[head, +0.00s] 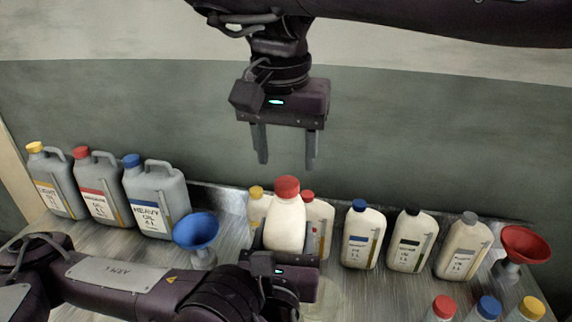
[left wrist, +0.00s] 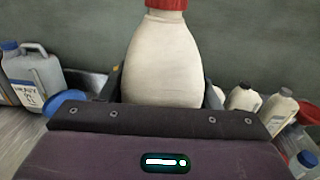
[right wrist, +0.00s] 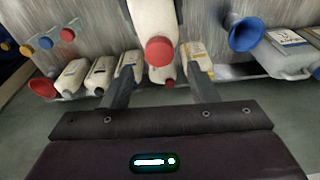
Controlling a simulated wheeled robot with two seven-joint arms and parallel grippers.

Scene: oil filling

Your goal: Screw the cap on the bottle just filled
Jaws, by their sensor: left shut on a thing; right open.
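A cream bottle (head: 285,222) stands upright in my left gripper (head: 281,250), which is shut on its body. A red cap (head: 287,188) sits on top of its neck; whether it is tight cannot be told. In the left wrist view the bottle (left wrist: 164,62) fills the middle, and the red cap (left wrist: 166,4) is cut by the top edge. My right gripper (head: 288,158) is open and empty, pointing down above the cap and apart from it. In the right wrist view the red cap (right wrist: 159,50) lies between and beyond the open fingers (right wrist: 160,85).
Grey jugs (head: 157,200) stand at the left with a blue funnel (head: 196,232). Several capped cream bottles (head: 362,238) stand along the back.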

